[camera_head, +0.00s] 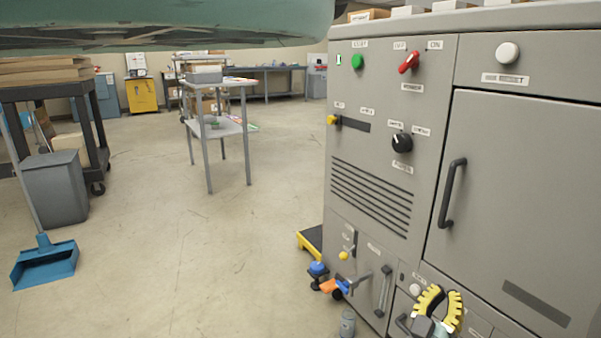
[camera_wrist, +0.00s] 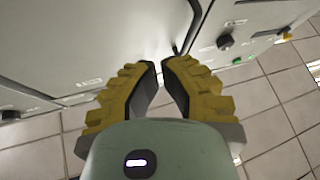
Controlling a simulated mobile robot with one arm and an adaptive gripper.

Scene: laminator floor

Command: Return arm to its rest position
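My gripper (camera_head: 439,311) shows at the lower right in the head view, with two curved yellow ribbed fingers in front of the lower part of a grey machine cabinet (camera_head: 520,190). In the wrist view my gripper (camera_wrist: 160,72) has its fingertips close together with a narrow gap between them. Nothing shows between the fingers. The cabinet front (camera_wrist: 70,50) lies beyond the fingertips in the wrist view; I cannot tell whether they touch it. Most of my arm is out of view in the head view.
The cabinet front carries a red switch (camera_head: 408,62), a black knob (camera_head: 402,143) and a door handle (camera_head: 452,193). A grey side table (camera_head: 219,127), a grey bin (camera_head: 55,190) and a blue dustpan (camera_head: 44,264) stand at the left. The middle floor is clear.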

